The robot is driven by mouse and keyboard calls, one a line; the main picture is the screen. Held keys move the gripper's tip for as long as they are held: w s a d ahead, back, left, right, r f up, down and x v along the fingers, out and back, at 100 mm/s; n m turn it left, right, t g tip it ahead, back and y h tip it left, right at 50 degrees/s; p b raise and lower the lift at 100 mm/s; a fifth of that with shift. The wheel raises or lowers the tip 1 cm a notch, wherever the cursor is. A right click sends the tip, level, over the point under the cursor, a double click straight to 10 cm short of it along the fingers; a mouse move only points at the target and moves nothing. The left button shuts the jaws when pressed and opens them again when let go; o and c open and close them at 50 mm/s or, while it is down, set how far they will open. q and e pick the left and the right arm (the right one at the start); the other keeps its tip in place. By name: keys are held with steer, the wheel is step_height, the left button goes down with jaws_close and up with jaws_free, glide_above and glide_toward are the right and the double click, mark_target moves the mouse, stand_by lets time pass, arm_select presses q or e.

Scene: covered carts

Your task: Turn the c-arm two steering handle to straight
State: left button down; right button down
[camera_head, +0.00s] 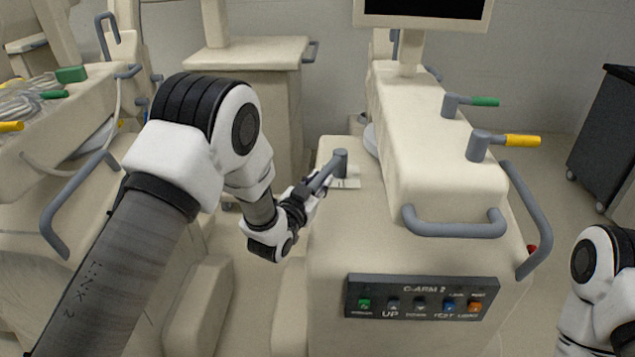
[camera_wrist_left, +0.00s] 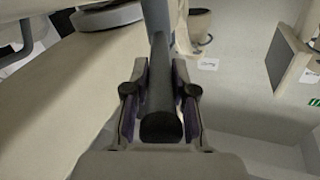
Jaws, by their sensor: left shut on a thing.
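The C-arm 2 unit (camera_head: 340,250) stands at the centre right, with a "C-ARM 2" label on its front panel (camera_head: 420,297). Its grey steering handle (camera_head: 328,170) rises from a short post on the left of the base top and points toward the lower left in the head view. My left gripper (camera_head: 312,190) is shut on the handle near its free end. In the left wrist view the handle's dark end (camera_wrist_left: 161,127) lies between both fingers. Part of the handle is hidden by the gripper in the head view. My right gripper is outside both views; only its arm shows.
Levers with green (camera_head: 485,102) and yellow (camera_head: 522,141) tips stand on the unit's upper body. A curved grey rail (camera_head: 455,224) crosses its front. Another cart (camera_head: 30,170) stands at left, one with a flat top (camera_head: 250,52) behind, and a dark cabinet (camera_head: 607,130) at right.

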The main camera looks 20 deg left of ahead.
arm_select(q)
steer(key=c, duration=1.1)
jaws_free()
steer(key=shift+d, duration=0.1)
steer(key=shift+o, duration=0.8)
steer(key=shift+d, duration=0.1)
